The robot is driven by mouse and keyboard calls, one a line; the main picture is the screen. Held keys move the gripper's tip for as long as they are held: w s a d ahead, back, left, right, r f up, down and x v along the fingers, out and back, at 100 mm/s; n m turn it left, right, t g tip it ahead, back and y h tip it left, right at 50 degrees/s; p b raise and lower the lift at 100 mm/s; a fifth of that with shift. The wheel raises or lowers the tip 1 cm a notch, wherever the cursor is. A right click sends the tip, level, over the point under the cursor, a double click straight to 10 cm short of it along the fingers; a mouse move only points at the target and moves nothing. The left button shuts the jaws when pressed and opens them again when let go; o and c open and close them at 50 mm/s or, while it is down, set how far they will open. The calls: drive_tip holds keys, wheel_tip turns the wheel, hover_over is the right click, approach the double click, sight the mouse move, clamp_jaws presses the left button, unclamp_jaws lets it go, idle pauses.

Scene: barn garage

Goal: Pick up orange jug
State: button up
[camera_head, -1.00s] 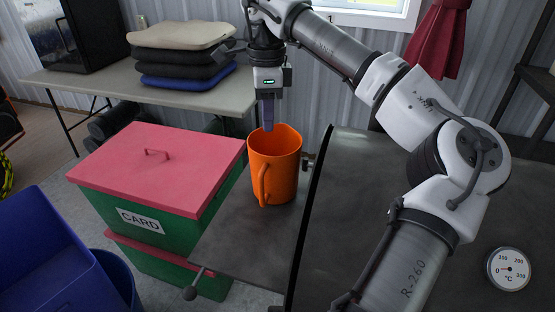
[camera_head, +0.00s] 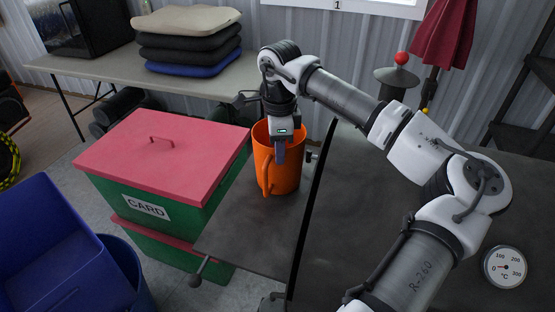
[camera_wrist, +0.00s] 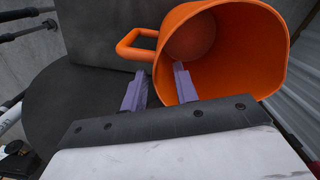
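The orange jug (camera_head: 286,182) stands upright on the dark side shelf of the grill, its handle toward the camera. My gripper (camera_head: 281,157) points down at the jug's rim in the head view. In the wrist view the jug (camera_wrist: 232,62) shows its open mouth, with the handle at its upper left. My gripper (camera_wrist: 159,80) is open there, its two purple fingers apart. The right finger overlaps the mouth, and the left finger is outside the jug below the handle. The jug's near rim lies between them. I cannot tell whether either finger touches the jug.
A green bin with a pink lid (camera_head: 168,152) stands left of the shelf. The dark grill lid (camera_head: 400,235) is close on the right. A table (camera_head: 85,68) with stacked cushions (camera_head: 187,45) is behind. A blue bin (camera_head: 45,250) is at lower left.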

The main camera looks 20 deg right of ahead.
drive_tip(key=shift+f, duration=1.05)
clamp_jaws()
drive_tip(key=shift+s, duration=0.1)
idle(0.5)
